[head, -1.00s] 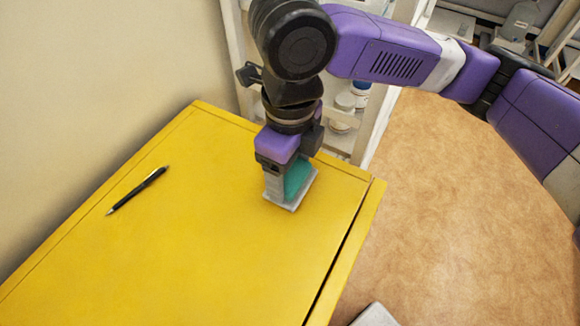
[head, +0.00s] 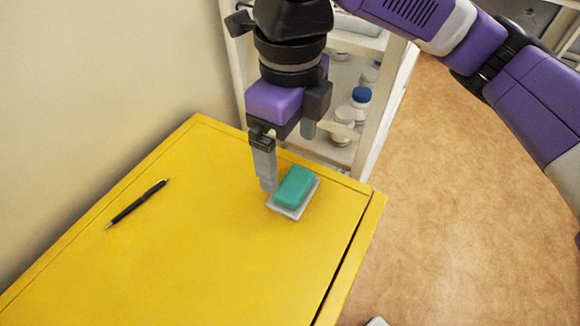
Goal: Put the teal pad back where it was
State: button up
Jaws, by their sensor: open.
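The teal pad (head: 295,186) is a small block that lies flat on a pale grey tray (head: 289,212) on the yellow cabinet top. The tray's rim shows around the pad's front and right edges. My gripper (head: 288,160) is open and empty. Its left finger reaches down beside the pad's left edge, and its other finger shows higher up, behind the pad. I cannot tell whether the left finger touches the pad or the tray.
A black pen (head: 137,204) lies on the left of the yellow cabinet top (head: 200,260). A white shelf (head: 372,125) with several bottles, one with a blue cap (head: 361,96), stands behind. The front of the cabinet top is clear. Brown floor lies to the right.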

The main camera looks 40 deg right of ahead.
jog(key=shift+r, duration=1.45)
